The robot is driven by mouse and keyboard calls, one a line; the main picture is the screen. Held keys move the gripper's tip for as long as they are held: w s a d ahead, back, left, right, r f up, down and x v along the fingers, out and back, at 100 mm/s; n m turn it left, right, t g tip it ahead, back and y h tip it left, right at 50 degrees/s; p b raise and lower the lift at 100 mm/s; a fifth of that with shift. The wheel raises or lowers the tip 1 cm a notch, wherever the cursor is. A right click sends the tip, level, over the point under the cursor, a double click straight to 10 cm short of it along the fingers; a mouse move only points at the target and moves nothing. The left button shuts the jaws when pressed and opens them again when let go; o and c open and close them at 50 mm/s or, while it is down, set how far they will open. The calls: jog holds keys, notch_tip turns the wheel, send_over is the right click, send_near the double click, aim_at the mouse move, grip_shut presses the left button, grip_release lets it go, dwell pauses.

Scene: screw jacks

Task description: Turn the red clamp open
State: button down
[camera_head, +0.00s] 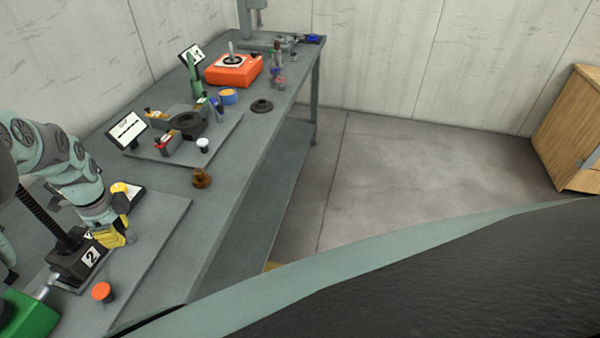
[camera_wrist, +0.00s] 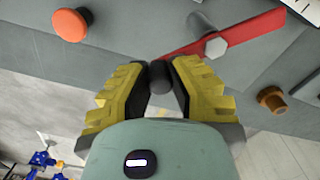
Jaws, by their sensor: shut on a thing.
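In the wrist view a flat red clamp bar (camera_wrist: 255,31) runs from upper right down to a dark grey round knob (camera_wrist: 160,79). A grey hex bolt (camera_wrist: 215,46) sits on the bar. My gripper (camera_wrist: 161,80) has yellow fingers with dark pads, shut on the knob from both sides. In the head view my gripper (camera_head: 115,236) is low over the near bench plate, beside a black block (camera_head: 75,265) marked 2. I cannot make out the red bar at my gripper in the head view.
An orange round knob (camera_head: 102,292) stands on the near plate, and a green body (camera_head: 30,316) is at lower left. A brown bolt (camera_head: 202,178) stands farther along the bench. Beyond it is another plate (camera_head: 214,150) with small red clamps (camera_head: 163,142) and a black ring.

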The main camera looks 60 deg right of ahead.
jog(key=c, duration=0.8)
grip_release()
notch_tip(320, 180, up, 5)
jog(key=shift+a+r, duration=0.1)
jog(key=shift+a, duration=0.05)
jog(key=shift+s+r, duration=0.1)
jog(key=shift+r, duration=0.35)
jog(key=shift+d+r, duration=0.2)
jog(key=shift+r, duration=0.5)
